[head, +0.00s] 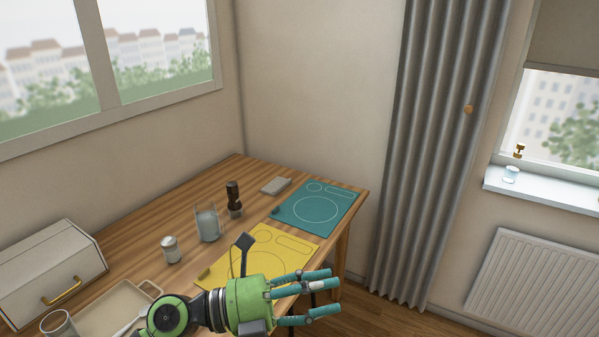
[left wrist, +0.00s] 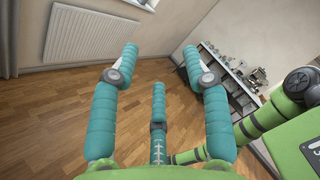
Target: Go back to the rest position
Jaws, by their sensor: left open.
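My left gripper (head: 328,292) is in front of the wooden table's near right side in the head view. Its teal fingers are spread apart and point right, with nothing between them. In the left wrist view the same gripper (left wrist: 160,62) has its fingers apart over bare wooden floor. A green arm part of mine shows at the right of that view. My right gripper is not in view.
The wooden table (head: 140,245) carries a yellow mat (head: 290,240), a teal mat (head: 335,205), a glass jar (head: 207,224), a shaker (head: 170,250), a dark grinder (head: 233,195), a bread box (head: 50,268) and a tray (head: 108,297). A radiator (head: 540,285) is at the right.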

